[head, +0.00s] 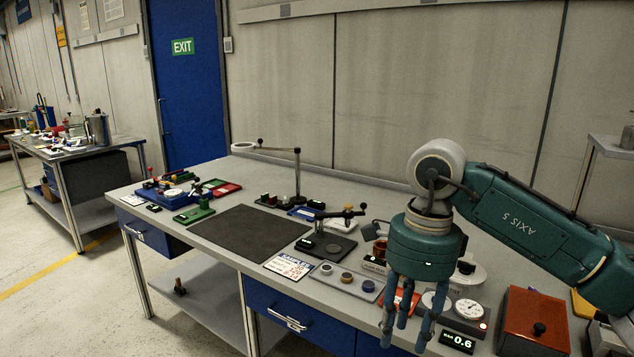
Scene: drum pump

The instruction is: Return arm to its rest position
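My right arm (530,222) reaches in from the right edge, teal with "AXIS 5" on it. Its wrist bends down at a pale grey joint. My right gripper (406,335) hangs below it with its blue fingers pointing down and spread apart. I see nothing held between them. I cannot tell how far the fingertips are above the bench. My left gripper is out of view.
A black mat (250,232) lies mid-bench. A magnifier stand (297,175) is behind it, and a tray of small round parts (345,282) lies right of it. An orange box (534,320) and a digital display (457,341) are near the gripper. The floor at left is clear.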

